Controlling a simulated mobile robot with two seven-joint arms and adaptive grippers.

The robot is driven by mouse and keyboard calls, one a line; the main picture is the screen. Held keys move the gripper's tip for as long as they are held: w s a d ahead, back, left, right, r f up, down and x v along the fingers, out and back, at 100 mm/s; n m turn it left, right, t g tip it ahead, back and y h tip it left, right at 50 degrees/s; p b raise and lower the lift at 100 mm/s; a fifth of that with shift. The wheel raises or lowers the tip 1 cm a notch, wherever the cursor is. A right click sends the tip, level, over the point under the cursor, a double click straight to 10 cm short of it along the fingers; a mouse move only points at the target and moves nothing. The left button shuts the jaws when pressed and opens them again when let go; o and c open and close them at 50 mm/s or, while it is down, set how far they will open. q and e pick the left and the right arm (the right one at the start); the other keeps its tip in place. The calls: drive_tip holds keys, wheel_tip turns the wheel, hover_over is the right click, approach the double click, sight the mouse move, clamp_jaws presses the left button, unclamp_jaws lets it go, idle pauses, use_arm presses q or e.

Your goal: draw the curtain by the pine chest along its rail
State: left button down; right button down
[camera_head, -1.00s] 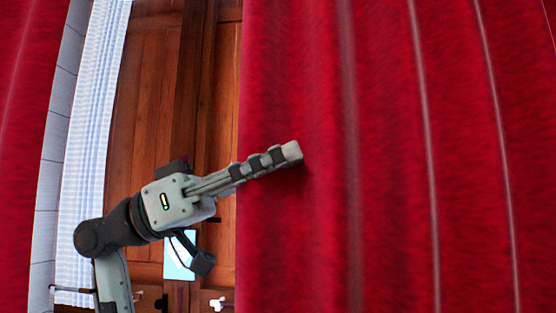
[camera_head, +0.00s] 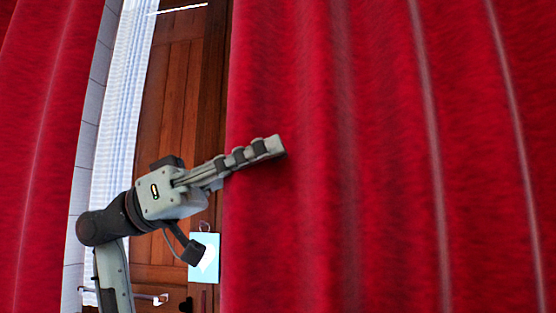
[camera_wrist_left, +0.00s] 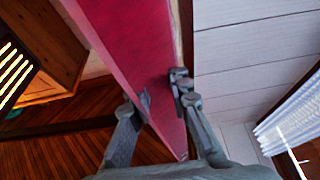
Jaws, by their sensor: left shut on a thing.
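The red curtain (camera_head: 380,180) fills the middle and right of the head view and hangs in long folds. My left gripper (camera_head: 266,149) reaches in from the left across its left edge. In the left wrist view the fingers of my left gripper (camera_wrist_left: 161,88) stand on either side of the red cloth (camera_wrist_left: 130,45) and are shut on it. The curtain rail is not in view. A brown wooden piece (camera_wrist_left: 55,40) shows at the upper left of the wrist view; I cannot tell whether it is the pine chest. My right gripper is not in view.
Another red curtain (camera_head: 40,130) hangs at the far left. Beside it hangs a pale striped cloth (camera_head: 122,110). Brown wooden panelling (camera_head: 180,90) shows in the gap, with a small light-blue card (camera_head: 204,258) low down. A metal bar (camera_head: 150,297) lies near my left arm.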

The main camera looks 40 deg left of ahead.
sight(254, 84)
use_arm(q)
drive_tip(key=c, duration=1.4)
unclamp_jaws()
drive_tip(key=shift+o, duration=0.2)
wheel_tip(254, 84, up, 10)
drive_tip(key=shift+r, duration=0.1)
